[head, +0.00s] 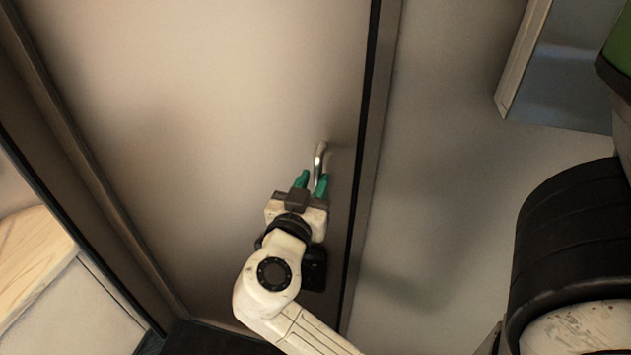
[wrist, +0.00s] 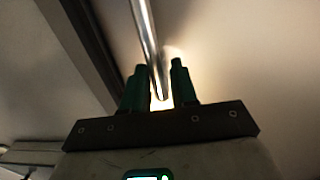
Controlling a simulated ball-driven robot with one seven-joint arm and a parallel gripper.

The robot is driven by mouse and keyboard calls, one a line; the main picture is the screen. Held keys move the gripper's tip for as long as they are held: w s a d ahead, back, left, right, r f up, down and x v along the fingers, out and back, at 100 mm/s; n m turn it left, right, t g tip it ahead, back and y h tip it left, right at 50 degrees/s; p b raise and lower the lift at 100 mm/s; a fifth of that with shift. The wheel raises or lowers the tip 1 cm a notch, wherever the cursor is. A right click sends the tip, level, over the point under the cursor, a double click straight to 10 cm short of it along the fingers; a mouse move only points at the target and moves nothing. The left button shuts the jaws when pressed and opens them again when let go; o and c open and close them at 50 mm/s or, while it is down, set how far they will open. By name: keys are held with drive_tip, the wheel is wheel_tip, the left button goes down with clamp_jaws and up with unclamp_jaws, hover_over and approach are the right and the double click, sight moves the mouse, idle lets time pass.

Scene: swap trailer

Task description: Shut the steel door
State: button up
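The steel door (head: 200,110) fills the left and middle of the head view as a plain beige-grey panel. A dark strip runs along its right edge beside the frame; I cannot tell whether the door is fully shut. The silver handle (head: 320,158) is near that edge. It also shows in the wrist view (wrist: 148,40) as a shiny rod. My gripper (head: 312,181) is at the handle's lower end, its green fingers apart. In the wrist view, the rod's end lies between the fingers (wrist: 159,75), with a gap visible on the right side.
A grey wall (head: 450,120) continues right of the door frame (head: 382,130). A pale-framed window or panel (head: 565,75) is at the upper right. A light wooden surface (head: 30,255) lies at the lower left beyond the dark-edged left frame.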

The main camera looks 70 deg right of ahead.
drive_tip(key=shift+o, duration=0.8)
drive_tip(key=shift+d, duration=0.1)
drive_tip(key=a+b, duration=0.2)
drive_tip(key=a, duration=0.8)
drive_tip(key=shift+s+a, duration=0.2)
drive_tip(key=shift+a, duration=0.2)
wheel_tip(320, 180, down, 11)
drive_tip(key=d+n+t+y, duration=0.1)
drive_tip(key=d+n+y, duration=0.2)
drive_tip(key=n+y, duration=0.25)
drive_tip(key=s+a+f+n+y, duration=0.3)
drive_tip(key=a+f+n+y, duration=0.2)
drive_tip(key=f, duration=0.3)
drive_tip(key=s+a+f+n+y, duration=0.3)
drive_tip(key=a+f+n+y, duration=0.2)
drive_tip(key=f, duration=0.4)
drive_tip(key=shift+s+f+n+g+y+p, duration=0.15)
drive_tip(key=shift+f+n+g+y+p, duration=0.25)
drive_tip(key=shift+n+y, duration=0.6)
